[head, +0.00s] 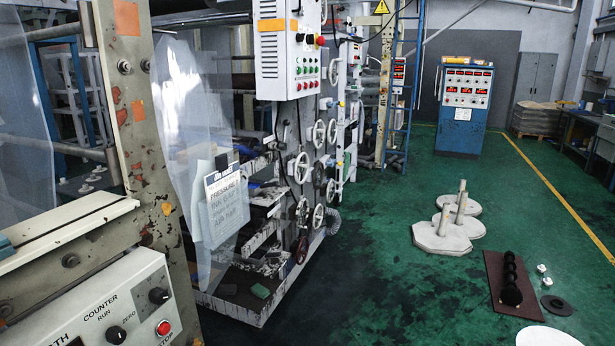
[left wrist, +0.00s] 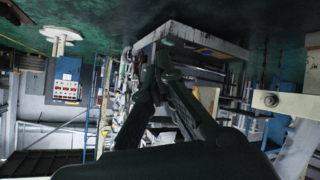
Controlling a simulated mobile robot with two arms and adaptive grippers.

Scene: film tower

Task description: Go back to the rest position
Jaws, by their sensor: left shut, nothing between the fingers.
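My left gripper (left wrist: 164,68) shows only in the left wrist view, where the scene appears upside down. Its dark fingers come together at the tips, and nothing is between them. It looks clear of the machine parts behind it. Neither of my grippers shows in the head view. My right gripper is in no view.
A film machine with handwheels (head: 318,133) and a white control box (head: 287,50) stands at left and centre. A counter panel (head: 120,310) is close at lower left. A blue cabinet (head: 464,105), pale stands (head: 442,236) and a brown mat (head: 495,262) are to the right. Green floor between is clear.

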